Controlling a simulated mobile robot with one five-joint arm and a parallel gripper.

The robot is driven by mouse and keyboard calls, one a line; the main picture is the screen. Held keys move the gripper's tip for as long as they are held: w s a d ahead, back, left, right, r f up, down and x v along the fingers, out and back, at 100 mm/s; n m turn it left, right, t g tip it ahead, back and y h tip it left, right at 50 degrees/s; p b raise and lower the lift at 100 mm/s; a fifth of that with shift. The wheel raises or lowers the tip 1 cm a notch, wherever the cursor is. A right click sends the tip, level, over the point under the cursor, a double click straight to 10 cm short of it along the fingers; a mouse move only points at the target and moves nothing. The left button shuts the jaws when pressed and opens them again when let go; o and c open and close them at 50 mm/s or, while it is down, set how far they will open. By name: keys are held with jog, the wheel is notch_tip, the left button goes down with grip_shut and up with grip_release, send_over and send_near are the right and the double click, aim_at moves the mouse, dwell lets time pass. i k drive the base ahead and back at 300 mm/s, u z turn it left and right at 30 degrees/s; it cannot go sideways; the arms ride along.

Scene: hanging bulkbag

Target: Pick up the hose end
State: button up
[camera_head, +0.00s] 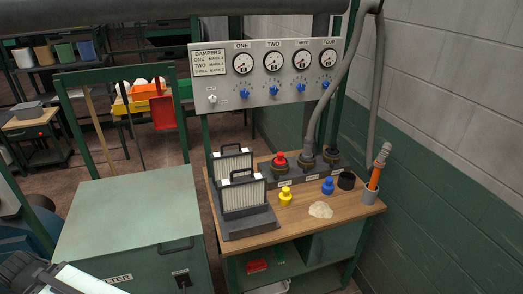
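A grey hose (377,70) loops over near the overhead pipe. One leg runs down to the ports at the back of the wooden bench, and the other hangs at the right. Near the right leg's foot is a ribbed grey cuff (383,153), which looks like the hose end. Below it an orange piece (375,177) stands tilted in a grey cup (370,195) at the bench's right edge. I cannot tell whether cuff and orange piece are joined. A dark and pale part, apparently of my arm, shows at the bottom left, far from the hose. Its fingers cannot be made out.
The wooden bench (345,214) holds two pleated filters (244,195), red (280,160), yellow (285,196) and blue (328,186) fittings, a black cup (346,180) and a pale patch (320,210). A green cabinet (130,215) stands left. A wall (450,150) bounds the right.

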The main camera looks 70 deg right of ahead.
aim_at(307, 155)
jog(key=u, duration=0.1)
jog(key=k, duration=1.45)
jog(key=z, duration=1.35)
jog(key=i, duration=0.6)
